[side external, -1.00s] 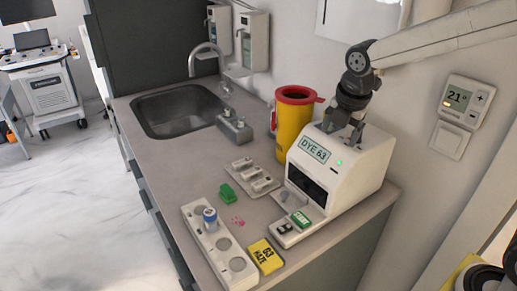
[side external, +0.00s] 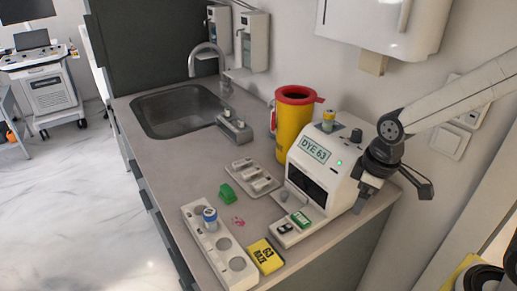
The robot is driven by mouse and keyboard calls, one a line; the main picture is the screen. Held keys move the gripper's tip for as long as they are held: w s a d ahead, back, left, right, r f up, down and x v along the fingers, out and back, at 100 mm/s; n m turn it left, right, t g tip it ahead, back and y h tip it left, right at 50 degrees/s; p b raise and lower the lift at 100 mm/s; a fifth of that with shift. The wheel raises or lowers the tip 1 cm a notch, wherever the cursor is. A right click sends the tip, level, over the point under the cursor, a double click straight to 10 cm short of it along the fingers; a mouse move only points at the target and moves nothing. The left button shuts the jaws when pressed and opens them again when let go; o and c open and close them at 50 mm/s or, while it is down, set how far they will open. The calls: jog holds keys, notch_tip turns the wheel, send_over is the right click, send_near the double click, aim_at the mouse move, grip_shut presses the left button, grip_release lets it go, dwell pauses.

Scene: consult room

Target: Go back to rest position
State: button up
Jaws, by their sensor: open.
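My gripper (side external: 396,193) is open and empty, its fingers spread. It hangs to the right of the white analyser (side external: 330,165), close to its right side and over the counter's right edge. The analyser has a "DYE 63" display and a lit green light. On its top stand a small vial with a yellow cap (side external: 328,120) and a dark-capped piece (side external: 356,136). My gripper appears apart from both.
A yellow sharps bin (side external: 292,128) with a red rim stands behind the analyser. A white strip (side external: 232,262) holds a blue-capped vial (side external: 210,217). A white wall unit (side external: 385,28) hangs above.

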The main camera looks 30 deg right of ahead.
jog(key=shift+s+d+f+m+t, duration=0.15)
jog(key=shift+d+f+m, duration=0.3)
jog(key=shift+m, duration=0.4)
jog(key=shift+s+d+f+m+t, duration=0.1)
jog(key=shift+d+f+m+t, duration=0.2)
jog(key=shift+f+m, duration=0.4)
jog(key=shift+s+d+f+m+t, duration=0.1)
jog(key=shift+d+f+m, duration=0.35)
jog(key=shift+m, duration=0.5)
